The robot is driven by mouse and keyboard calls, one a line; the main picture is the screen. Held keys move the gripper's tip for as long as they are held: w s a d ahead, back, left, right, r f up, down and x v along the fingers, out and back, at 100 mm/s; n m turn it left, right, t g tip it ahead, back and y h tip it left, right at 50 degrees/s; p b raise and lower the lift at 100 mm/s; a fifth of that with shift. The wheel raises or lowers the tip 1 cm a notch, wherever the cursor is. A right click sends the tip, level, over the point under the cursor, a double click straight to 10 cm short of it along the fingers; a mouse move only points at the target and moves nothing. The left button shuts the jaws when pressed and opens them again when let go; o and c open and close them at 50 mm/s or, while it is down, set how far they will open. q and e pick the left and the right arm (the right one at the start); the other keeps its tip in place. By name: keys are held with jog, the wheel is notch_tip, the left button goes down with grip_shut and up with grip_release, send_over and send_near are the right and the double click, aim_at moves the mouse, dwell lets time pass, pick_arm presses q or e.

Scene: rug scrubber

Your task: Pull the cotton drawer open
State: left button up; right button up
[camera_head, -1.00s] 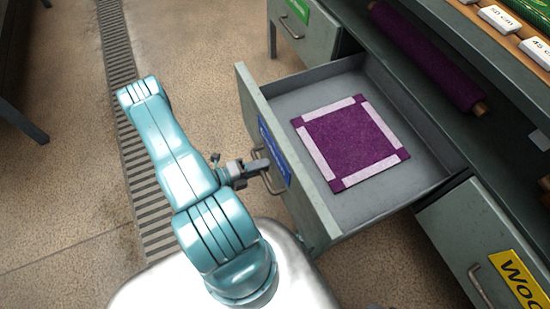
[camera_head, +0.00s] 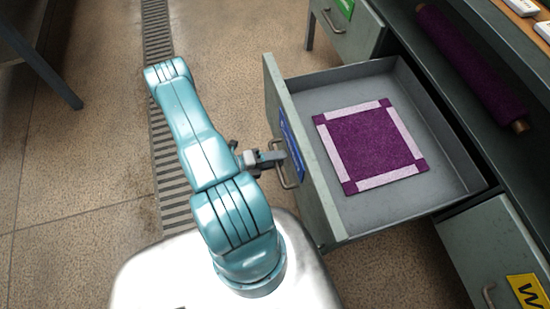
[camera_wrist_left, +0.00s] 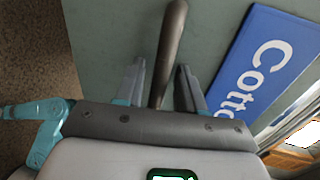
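The cotton drawer (camera_head: 330,212) is pulled well out of the cabinet, its inside showing. Its front carries a blue label (camera_head: 290,150), which reads "Cotto" with the rest cut off in the left wrist view (camera_wrist_left: 265,70). My left gripper (camera_head: 274,158) is at the metal handle (camera_head: 288,178) on the drawer front. In the left wrist view the handle bar (camera_wrist_left: 171,35) runs between its two fingers; contact on the left finger's side is hard to see. My right gripper is not in view.
A purple rug square with pale strips (camera_head: 370,145) lies in the drawer. A green-labelled drawer (camera_head: 350,25) and a yellow-labelled one (camera_head: 495,250) flank it. A purple roll (camera_head: 470,60) lies on the cabinet. Floor beyond my left arm is clear, with a grate (camera_head: 158,50).

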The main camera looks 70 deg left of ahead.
pick_arm(q)
jog(key=p+v, duration=0.2)
jog(key=v, duration=1.4)
jog(key=shift+s, duration=0.2)
jog(key=shift+a, duration=0.1)
